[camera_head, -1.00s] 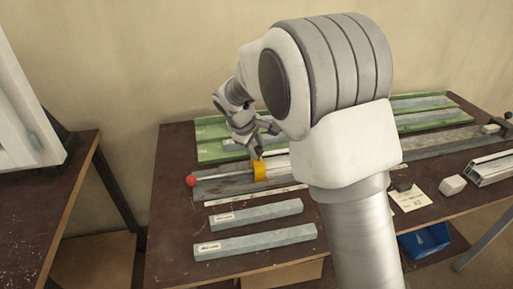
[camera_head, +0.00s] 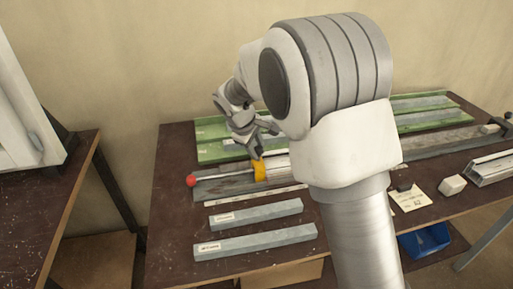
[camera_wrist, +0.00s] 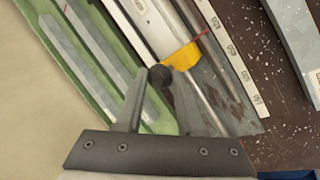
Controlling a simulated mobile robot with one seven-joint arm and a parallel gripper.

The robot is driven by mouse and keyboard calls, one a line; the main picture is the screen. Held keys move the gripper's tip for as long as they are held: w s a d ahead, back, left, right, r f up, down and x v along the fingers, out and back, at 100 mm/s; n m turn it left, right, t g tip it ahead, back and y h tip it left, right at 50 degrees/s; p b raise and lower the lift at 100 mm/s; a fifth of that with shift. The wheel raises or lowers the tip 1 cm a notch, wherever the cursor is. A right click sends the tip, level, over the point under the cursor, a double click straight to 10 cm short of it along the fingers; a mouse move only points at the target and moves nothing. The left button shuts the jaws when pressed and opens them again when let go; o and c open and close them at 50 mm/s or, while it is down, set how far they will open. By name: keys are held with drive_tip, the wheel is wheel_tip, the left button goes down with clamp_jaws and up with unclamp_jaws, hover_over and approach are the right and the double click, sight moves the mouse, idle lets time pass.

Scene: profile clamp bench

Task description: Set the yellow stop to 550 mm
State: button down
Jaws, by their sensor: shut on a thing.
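The yellow stop (camera_head: 260,171) sits on the clamp rail on the bench, and it also shows in the wrist view (camera_wrist: 182,57). A dark round knob (camera_wrist: 160,76) is beside the stop's near end. My gripper (camera_head: 258,154) is over the stop; in the wrist view its fingers (camera_wrist: 160,80) are shut on this knob, one on each side. A thin red pointer (camera_wrist: 199,36) reaches from the stop towards the white scale strip (camera_wrist: 237,62). Its tip lies near the upper printed marks, seemingly between 400 and 450; the small figures are hard to read. The 550 label is near the strip's lower end.
Green trays (camera_head: 210,151) with grey bars lie behind the rail. Two grey bars (camera_head: 255,242) lie in front. A red ball (camera_head: 191,180) marks the rail's left end. A paper note (camera_head: 411,198), a pale block (camera_head: 452,186) and an aluminium profile (camera_head: 490,169) lie to the right.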

drive_tip(key=s+a, duration=0.1)
drive_tip(key=a, duration=0.4)
drive_tip(key=s+a+p, duration=0.1)
drive_tip(key=s+a, duration=0.1)
drive_tip(key=a, duration=0.2)
drive_tip(key=s+a, duration=0.1)
drive_tip(key=a, duration=0.4)
drive_tip(key=shift+s+a, duration=0.15)
drive_tip(key=shift+a, duration=0.2)
drive_tip(key=c, duration=0.5)
unclamp_jaws()
drive_tip(key=shift+d, duration=0.1)
drive_tip(key=p+v, duration=0.2)
drive_tip(key=v, duration=1.5)
drive_tip(key=shift+r, duration=0.2)
